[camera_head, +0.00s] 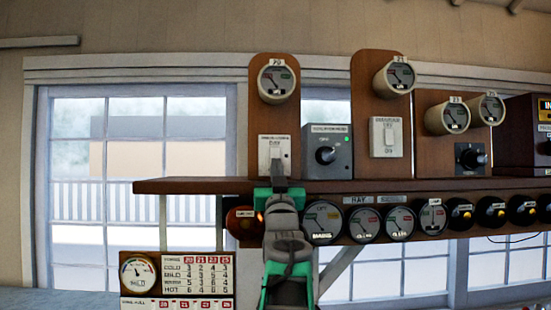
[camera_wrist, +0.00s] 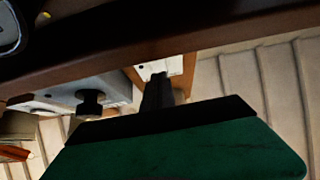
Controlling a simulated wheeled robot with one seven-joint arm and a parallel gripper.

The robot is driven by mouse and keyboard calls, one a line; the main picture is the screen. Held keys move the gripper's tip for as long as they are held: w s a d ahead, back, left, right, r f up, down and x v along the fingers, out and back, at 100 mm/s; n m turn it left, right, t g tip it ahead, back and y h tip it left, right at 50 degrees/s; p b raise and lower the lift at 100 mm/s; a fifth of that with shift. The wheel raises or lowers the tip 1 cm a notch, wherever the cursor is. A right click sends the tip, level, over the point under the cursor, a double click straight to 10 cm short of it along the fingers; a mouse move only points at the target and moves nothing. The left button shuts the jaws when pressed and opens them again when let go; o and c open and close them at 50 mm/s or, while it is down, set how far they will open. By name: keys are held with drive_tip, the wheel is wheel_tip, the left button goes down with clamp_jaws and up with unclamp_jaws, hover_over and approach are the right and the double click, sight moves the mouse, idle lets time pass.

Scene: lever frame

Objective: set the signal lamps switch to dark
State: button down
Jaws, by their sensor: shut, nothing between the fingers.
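A white switch plate (camera_head: 266,142) is mounted on the leftmost brown wooden backboard, below a round gauge. Its label is too small to read surely, so I cannot confirm that it is the signal lamps switch. My gripper (camera_head: 277,168) is shut and empty, with its fingertips in front of the lower part of this plate. They hide its lower middle, and I cannot tell whether they touch it. In the wrist view the dark fingertips (camera_wrist: 157,88) point up at the white plate (camera_wrist: 172,66). The setting of the switch is not clear.
A grey box with a black knob (camera_head: 325,155) stands just right of the plate. Another white switch plate (camera_head: 386,136) is farther right. A brown shelf (camera_head: 200,186) runs below them, with several round gauges along its front.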

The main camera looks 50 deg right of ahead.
drive_tip(key=shift+w+d, duration=0.6)
drive_tip(key=shift+d, duration=0.05)
drive_tip(key=shift+f, duration=0.1)
drive_tip(key=shift+w+d+f, duration=0.15)
drive_tip(key=shift+f, duration=0.05)
drive_tip(key=shift+w+d+b, duration=0.15)
drive_tip(key=shift+d+b, duration=0.05)
drive_tip(key=shift+b, duration=0.1)
drive_tip(key=b+v, duration=0.9)
drive_tip(key=v, duration=0.4)
drive_tip(key=shift+f, duration=0.1)
